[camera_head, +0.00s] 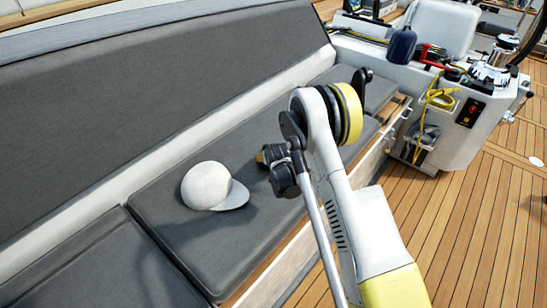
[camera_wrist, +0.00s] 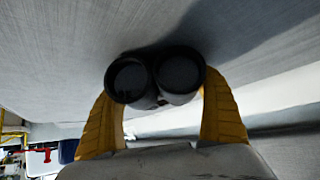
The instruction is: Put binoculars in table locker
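The black binoculars (camera_wrist: 180,75) show in the wrist view with two round dark ends toward the camera, against the grey cushion. My gripper (camera_wrist: 156,88) has one yellow finger on each side of them. Both fingertips are close to the barrels; I cannot tell whether they press on them. In the head view my arm reaches over the bench, and my gripper is mostly hidden behind it. I cannot make out the binoculars clearly there. No table locker can be identified in either view.
A white cap (camera_head: 207,187) lies on the grey bench cushion (camera_head: 215,245) left of my arm. The tall backrest (camera_head: 130,100) rises behind. A white console (camera_head: 462,130) with yellow rope (camera_head: 440,97) stands at the right. The wooden deck (camera_head: 480,215) is clear.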

